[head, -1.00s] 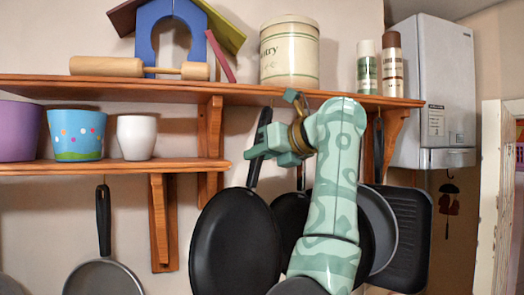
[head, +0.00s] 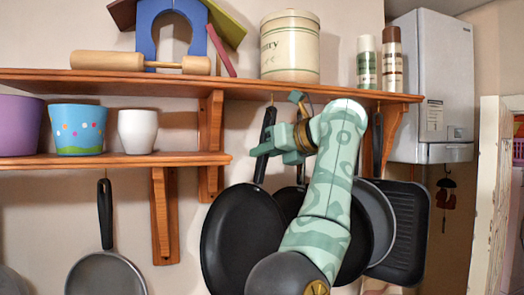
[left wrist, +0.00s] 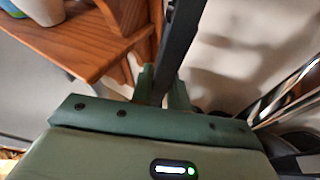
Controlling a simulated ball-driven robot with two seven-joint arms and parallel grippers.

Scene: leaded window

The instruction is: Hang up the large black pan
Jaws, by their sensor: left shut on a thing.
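The large black pan (head: 240,243) hangs upright below the upper shelf, its round face toward me and its handle up. My left gripper (head: 268,148) is shut on its handle (head: 267,128), partway down. In the left wrist view the dark handle (left wrist: 180,45) runs up from between the fingers (left wrist: 160,88). The handle's top end is close under the shelf's front edge, by a small hook (head: 272,98). I cannot tell whether the handle is on that hook. My right gripper is not in view.
The upper shelf (head: 130,84) holds a rolling pin and a canister (head: 290,48). Other pans hang behind my left arm, including a square grill pan (head: 405,232). A smaller pan (head: 105,275) hangs at left. A wooden bracket (head: 211,145) stands close left of the handle.

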